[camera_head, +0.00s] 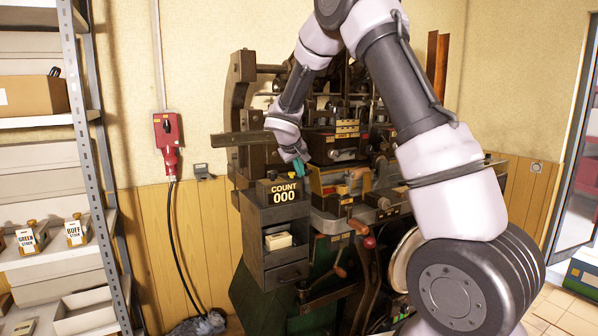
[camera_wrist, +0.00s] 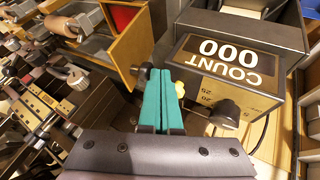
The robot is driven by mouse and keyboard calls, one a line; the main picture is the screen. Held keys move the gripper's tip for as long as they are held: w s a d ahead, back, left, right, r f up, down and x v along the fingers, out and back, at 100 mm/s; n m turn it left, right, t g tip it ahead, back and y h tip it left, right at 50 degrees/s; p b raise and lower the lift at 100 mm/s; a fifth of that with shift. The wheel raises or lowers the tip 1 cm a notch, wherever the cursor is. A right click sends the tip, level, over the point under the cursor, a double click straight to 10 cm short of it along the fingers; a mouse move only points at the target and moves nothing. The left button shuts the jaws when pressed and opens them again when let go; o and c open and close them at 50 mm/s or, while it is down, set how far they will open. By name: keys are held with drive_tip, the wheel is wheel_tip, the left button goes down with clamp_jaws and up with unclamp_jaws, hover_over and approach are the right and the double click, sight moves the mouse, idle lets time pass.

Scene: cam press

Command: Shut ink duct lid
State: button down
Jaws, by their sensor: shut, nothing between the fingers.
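A brass-coloured panel with dark edges, which looks like the ink duct lid (camera_wrist: 119,47), stands raised at the top of the wrist view. A red and dark opening shows behind it. In the head view a yellow panel (camera_head: 318,184), seemingly the same part, shows just right of my gripper. My gripper (camera_head: 300,168) has teal fingers, pressed together and empty. In the wrist view the fingertips (camera_wrist: 159,75) are beside the panel's lower right corner, near a dark knob (camera_wrist: 140,76). I cannot tell whether they touch it. The lid's hinge is not clear.
The counter box reading COUNT 000 (camera_head: 283,193) stands close to my gripper; it also shows in the wrist view (camera_wrist: 232,62). A yellow knob (camera_wrist: 180,89) is right by the fingers. Press rollers and levers crowd the left of the wrist view. A shelf rack (camera_head: 90,150) stands at left.

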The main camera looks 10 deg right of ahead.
sight(312, 170)
drive_tip(key=shift+d, duration=0.1)
drive_tip(key=d+y, duration=0.1)
drive_tip(key=w+d+r+m+g+y, duration=0.1)
drive_tip(key=d+y, duration=0.1)
drive_tip(key=d+r+y, duration=0.1)
drive_tip(key=d, duration=0.1)
drive_tip(key=shift+w+r+g+y, duration=0.2)
drive_tip(key=shift+w+g+y, duration=0.1)
drive_tip(key=shift+w+y, duration=0.1)
drive_tip(key=w+d+f+m+g+y, duration=0.1)
drive_tip(key=d+y, duration=0.2)
drive_tip(key=w+d+f+m+y, duration=0.1)
drive_tip(key=d+y, duration=0.2)
drive_tip(key=w+d+f+g+y, duration=0.1)
drive_tip(key=d+y, duration=0.2)
drive_tip(key=shift+d+f+m+g+y, duration=0.1)
drive_tip(key=shift+d+m+g+y, duration=0.1)
drive_tip(key=shift+m+g+y, duration=0.15)
drive_tip(key=shift+w+d+f+y, duration=0.15)
drive_tip(key=shift+d+f+y, duration=0.25)
drive_tip(key=shift+f+y, duration=0.15)
drive_tip(key=shift+w+d+f, duration=0.1)
drive_tip(key=shift+d+f, duration=0.4)
drive_tip(key=shift+f, duration=0.2)
drive_tip(key=shift+r, duration=0.1)
